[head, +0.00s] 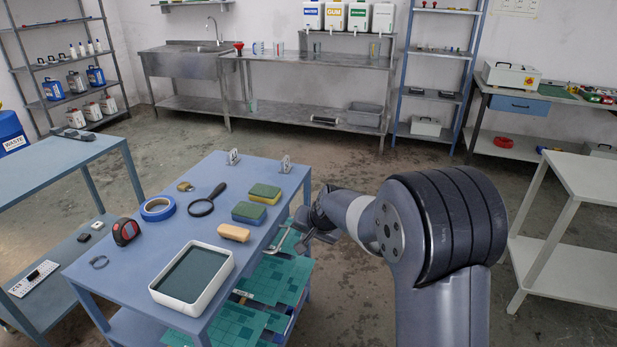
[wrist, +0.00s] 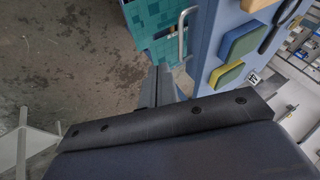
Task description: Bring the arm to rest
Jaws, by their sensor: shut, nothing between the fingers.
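My arm reaches in from the right of the head view. My gripper (head: 300,236) is beside the right edge of the blue table (head: 205,184), close to the open shelves under its top. In the wrist view my gripper (wrist: 160,82) shows its two fingers together, with nothing between them. A grey metal handle (wrist: 182,32) shows just beyond the fingers; I cannot tell whether they touch it.
The table holds a white tray (head: 157,287), sponges (head: 265,193), a tan block (head: 233,232), a magnifier (head: 203,206), blue tape (head: 157,209) and a tape measure (head: 125,231). Green plates (head: 262,280) lie below. A white table (head: 585,178) stands right. Floor behind is free.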

